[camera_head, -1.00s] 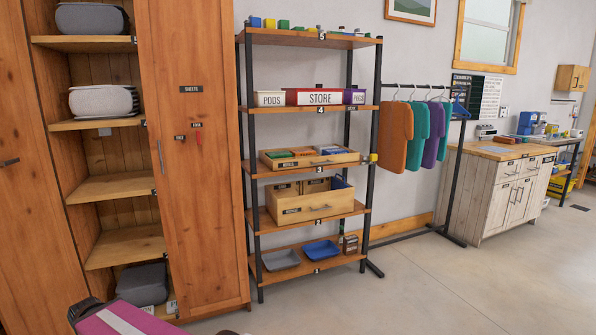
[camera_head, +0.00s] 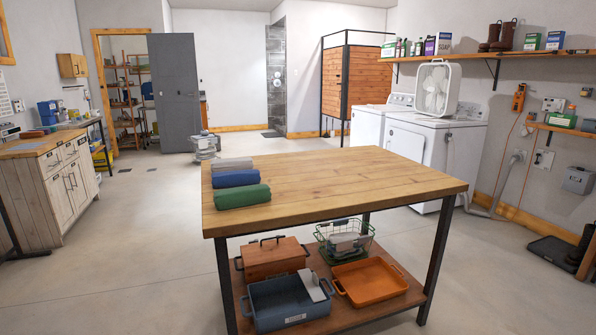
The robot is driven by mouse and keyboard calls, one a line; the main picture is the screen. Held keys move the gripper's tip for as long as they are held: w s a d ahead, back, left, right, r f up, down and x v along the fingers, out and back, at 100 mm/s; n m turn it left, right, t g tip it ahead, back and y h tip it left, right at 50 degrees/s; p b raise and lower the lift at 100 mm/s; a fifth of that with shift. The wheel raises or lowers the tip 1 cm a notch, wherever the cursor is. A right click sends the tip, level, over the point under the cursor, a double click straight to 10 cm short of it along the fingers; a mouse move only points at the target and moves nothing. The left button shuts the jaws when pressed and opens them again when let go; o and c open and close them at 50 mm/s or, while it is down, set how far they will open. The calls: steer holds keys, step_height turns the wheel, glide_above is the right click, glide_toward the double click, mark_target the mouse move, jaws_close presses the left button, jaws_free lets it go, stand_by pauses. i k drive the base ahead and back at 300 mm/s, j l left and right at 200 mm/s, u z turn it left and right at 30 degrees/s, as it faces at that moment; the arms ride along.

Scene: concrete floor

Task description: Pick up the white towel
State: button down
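Three folded or rolled towels lie in a row on the left end of a wooden-topped table. The rearmost is a pale grey-white towel (camera_head: 232,163), the closest to white of the three. A blue towel (camera_head: 236,179) lies in front of it, and a green towel (camera_head: 242,197) lies nearest to me. They lie close together, and the blue one partly covers the view of the pale one. My gripper is not in view.
The wooden table (camera_head: 340,178) stands ahead, with bins, a wire basket and an orange tray (camera_head: 370,281) on its lower shelf. A white-fronted cabinet (camera_head: 55,195) is at left. Washing machines (camera_head: 430,145) stand behind at right. Open floor (camera_head: 130,240) lies left of the table.

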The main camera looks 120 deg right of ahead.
mark_target(240, 163)
steer(key=z, duration=3.8)
steer(key=i+l+z, duration=0.1)
steer(key=l, duration=0.2)
